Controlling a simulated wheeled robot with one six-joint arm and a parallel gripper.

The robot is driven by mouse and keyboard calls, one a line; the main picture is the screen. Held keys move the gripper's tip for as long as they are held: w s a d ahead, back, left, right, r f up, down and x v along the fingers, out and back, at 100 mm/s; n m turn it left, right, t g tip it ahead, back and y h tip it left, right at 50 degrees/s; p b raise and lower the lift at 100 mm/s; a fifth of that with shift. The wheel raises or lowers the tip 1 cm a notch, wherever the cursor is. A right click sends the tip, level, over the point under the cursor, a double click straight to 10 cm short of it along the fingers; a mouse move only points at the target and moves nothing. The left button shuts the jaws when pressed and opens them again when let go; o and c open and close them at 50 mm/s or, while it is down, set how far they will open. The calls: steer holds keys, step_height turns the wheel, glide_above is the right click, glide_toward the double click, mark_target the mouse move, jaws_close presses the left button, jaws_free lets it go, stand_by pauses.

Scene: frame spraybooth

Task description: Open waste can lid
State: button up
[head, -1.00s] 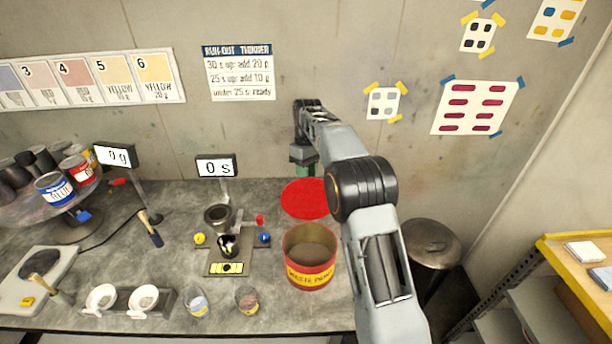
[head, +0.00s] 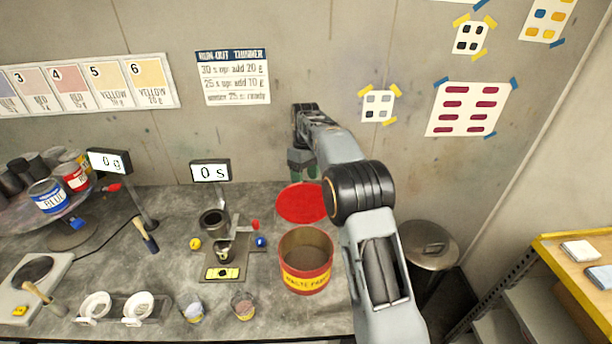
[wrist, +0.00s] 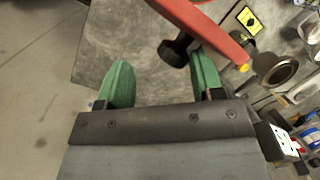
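The waste paint can (head: 306,279) stands on the bench with its top uncovered, showing a brown inside. Its round red lid (head: 302,203) is behind it, apart from the can. In the wrist view the lid (wrist: 222,32) shows nearly edge-on at the top, with a black knob (wrist: 176,50). My gripper (head: 303,165) is just behind the lid in the head view. In the wrist view its green fingers (wrist: 160,80) are spread wide, with the knob near the right finger and a gap at the left one. I cannot tell whether the lid rests on the bench.
A cup stand (head: 222,250) is left of the can, with small cups (head: 243,306) along the front. A paint turntable (head: 15,205) and a scale (head: 30,275) are at the left. A metal bin (head: 428,245) and yellow-edged shelf (head: 550,262) are at the right.

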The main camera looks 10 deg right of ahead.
steer(key=x, duration=0.3)
steer(key=shift+w, duration=0.15)
steer(key=v, duration=1)
steer(key=shift+r, duration=0.25)
steer(key=shift+r, duration=0.1)
steer(key=s+d+r+m+t+b, duration=0.1)
steer(key=s+r+m+t, duration=0.1)
steer(key=s, duration=0.5)
steer(key=s+d+r+m+t+b, duration=0.1)
steer(key=s+r+m+t, duration=0.1)
steer(key=s, duration=0.4)
steer(key=s+f+m+t+b, duration=0.1)
steer(key=s+f, duration=0.4)
steer(key=s, duration=0.4)
steer(key=s+d+f+m+t+b, duration=0.1)
steer(key=s+f+m+t, duration=0.1)
steer(key=s+f, duration=0.4)
steer(key=s, duration=0.3)
steer(key=shift+f, duration=0.2)
